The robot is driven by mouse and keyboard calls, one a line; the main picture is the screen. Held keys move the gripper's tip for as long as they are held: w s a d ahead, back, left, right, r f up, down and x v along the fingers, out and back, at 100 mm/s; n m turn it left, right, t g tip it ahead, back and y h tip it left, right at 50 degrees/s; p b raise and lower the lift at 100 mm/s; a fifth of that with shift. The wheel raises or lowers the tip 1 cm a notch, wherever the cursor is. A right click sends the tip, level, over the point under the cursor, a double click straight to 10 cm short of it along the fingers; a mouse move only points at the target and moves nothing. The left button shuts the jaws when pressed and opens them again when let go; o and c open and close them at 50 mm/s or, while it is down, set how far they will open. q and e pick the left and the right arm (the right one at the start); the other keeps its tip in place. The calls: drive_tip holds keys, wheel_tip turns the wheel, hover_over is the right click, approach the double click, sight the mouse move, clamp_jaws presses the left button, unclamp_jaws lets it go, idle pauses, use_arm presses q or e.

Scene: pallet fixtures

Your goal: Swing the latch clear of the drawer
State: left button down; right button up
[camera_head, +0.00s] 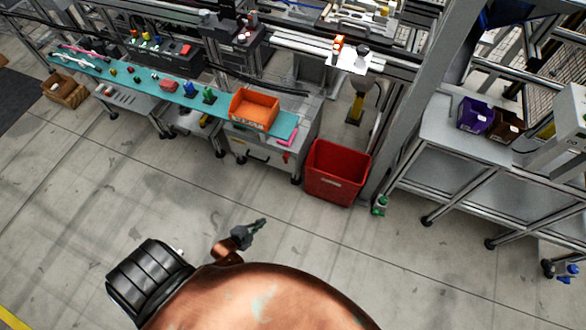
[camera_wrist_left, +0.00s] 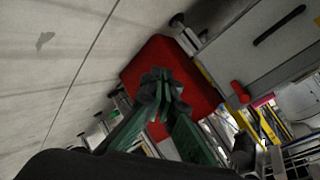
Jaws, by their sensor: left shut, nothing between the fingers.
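A grey cabinet front with a dark handle, which looks like the drawer (camera_head: 245,150), is under the bench's right end in the head view. It also shows as a pale panel in the left wrist view (camera_wrist_left: 255,65). My right gripper is out of view.
A red bin (camera_head: 335,175) stands on the floor right of the cabinet. An orange bin (camera_head: 254,108) sits on the teal bench top (camera_head: 285,122). A grey post and shelving (camera_head: 450,130) stand at right. Floor between me and the bench is clear.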

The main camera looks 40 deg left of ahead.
sight(286, 158)
use_arm(q)
drive_tip(key=w+a+r+m+t+b, duration=0.1)
drive_tip(key=w+r+m+t+b, duration=0.2)
drive_tip(key=w+b, duration=0.2)
drive_tip(key=w+r+m+t+b, duration=0.3)
drive_tip(key=w+b, duration=0.2)
drive_tip(key=w, duration=0.7)
drive_tip(key=shift+a+m+t, duration=0.3)
drive_tip(key=shift+a+t, duration=0.1)
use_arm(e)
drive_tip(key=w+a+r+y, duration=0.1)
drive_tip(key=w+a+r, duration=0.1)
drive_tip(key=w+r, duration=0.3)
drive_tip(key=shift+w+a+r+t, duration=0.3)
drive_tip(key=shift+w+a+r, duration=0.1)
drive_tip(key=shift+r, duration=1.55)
use_arm(q)
drive_tip(key=shift+r+y, duration=0.1)
drive_tip(key=shift+y, duration=0.3)
